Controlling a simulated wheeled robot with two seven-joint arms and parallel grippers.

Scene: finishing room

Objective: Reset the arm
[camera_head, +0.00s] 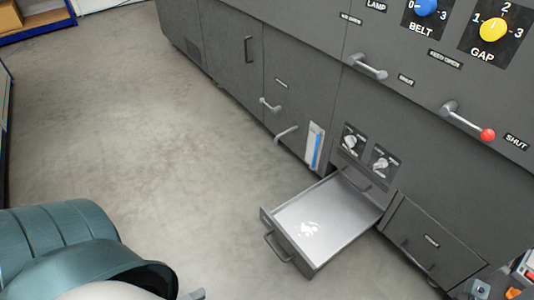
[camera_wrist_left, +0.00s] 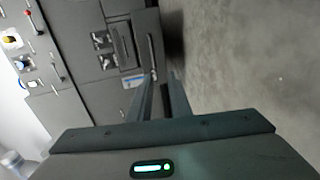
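My left arm comes in at the lower left of the head view as teal links, with only a small grey piece of the left gripper (camera_head: 190,294) showing at the bottom edge. In the left wrist view, the two dark fingers of the left gripper (camera_wrist_left: 162,76) point away from the camera with a narrow gap between them. I see nothing held between them. The fingers are over the floor beside the grey machine front, not seen touching anything. My right gripper is not in view.
A grey machine (camera_head: 225,65) with knobs and levers fills the right side. Its low drawer (camera_head: 345,238) stands open into the room, with a small white patch inside. Blue shelving (camera_head: 35,27) is at the far left. The floor (camera_head: 130,120) between is clear.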

